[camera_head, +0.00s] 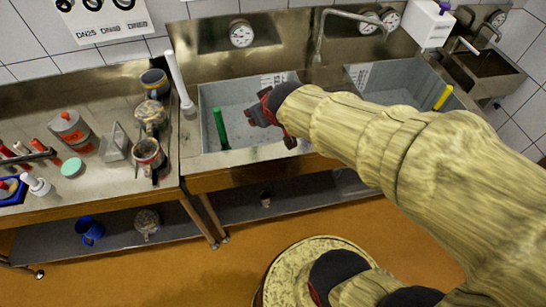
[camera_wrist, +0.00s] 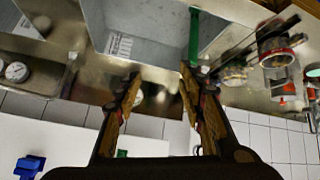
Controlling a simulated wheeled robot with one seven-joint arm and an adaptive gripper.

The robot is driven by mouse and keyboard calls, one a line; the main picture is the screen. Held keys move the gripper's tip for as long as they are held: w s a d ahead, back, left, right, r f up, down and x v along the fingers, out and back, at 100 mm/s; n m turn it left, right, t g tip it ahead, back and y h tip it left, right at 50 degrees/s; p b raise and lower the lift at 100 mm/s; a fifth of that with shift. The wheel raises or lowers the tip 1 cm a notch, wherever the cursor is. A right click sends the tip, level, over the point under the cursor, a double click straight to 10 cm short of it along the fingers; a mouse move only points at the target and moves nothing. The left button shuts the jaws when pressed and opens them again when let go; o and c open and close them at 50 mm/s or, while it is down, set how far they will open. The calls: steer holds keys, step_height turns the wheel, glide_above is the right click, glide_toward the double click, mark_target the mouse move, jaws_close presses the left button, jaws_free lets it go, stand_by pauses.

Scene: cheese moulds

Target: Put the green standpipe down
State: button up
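The green standpipe (camera_head: 221,128) stands nearly upright in the left sink basin (camera_head: 208,98), near its left wall. My gripper (camera_head: 262,114) is above the same basin, to the right of the standpipe, with a visible gap between them in the head view. In the wrist view my gripper (camera_wrist: 160,76) has its two fingers spread apart with nothing between them. The standpipe (camera_wrist: 194,38) shows there just beyond the tip of the right finger; whether they touch cannot be told from that view.
A white pipe (camera_head: 179,86) stands at the basin's left edge. A tap (camera_head: 322,35) rises behind the sinks. A second basin holds a yellow pipe (camera_head: 443,97). Mugs (camera_head: 148,154) and bottles crowd the left counter. A round stool-like top (camera_head: 285,272) is below.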

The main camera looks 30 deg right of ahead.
steer(key=s+a+r+g+y, duration=0.1)
steer(key=s+a+r, duration=0.1)
steer(key=s, duration=0.7)
steer(key=s+a+r+g, duration=0.2)
steer(key=s+a, duration=0.2)
steer(key=s, duration=0.4)
steer(key=shift+s+a+y, duration=0.3)
steer(key=shift+s+y, duration=0.05)
steer(key=shift+y, duration=0.05)
